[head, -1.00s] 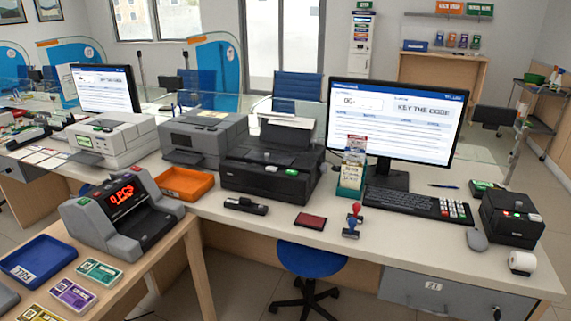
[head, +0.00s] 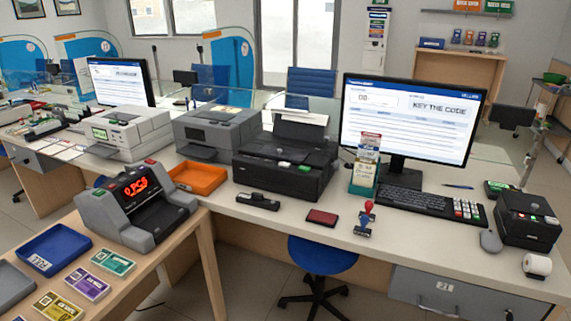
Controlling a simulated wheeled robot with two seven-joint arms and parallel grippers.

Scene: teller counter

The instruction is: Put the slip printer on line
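A small black box-shaped printer (head: 527,230) stands at the right end of the counter, with small red and green parts on its top. A white paper roll (head: 537,265) lies in front of it. A larger black printer (head: 275,178) with a green button on its front edge stands mid-counter, a raised tray at its back. I cannot tell from labels which is the slip printer. The monitor (head: 410,118) between them reads "KEY THE CODE". A black keyboard (head: 412,201) with a keypad (head: 466,209) lies below it. Neither of my grippers is in view.
A grey mouse (head: 490,241), red pad (head: 322,218), stamps (head: 365,220) and black stapler-like item (head: 257,201) lie along the counter's front. A blue stool (head: 322,255) stands before it. A side table at lower left holds a note counter (head: 135,207) and blue tray (head: 43,251).

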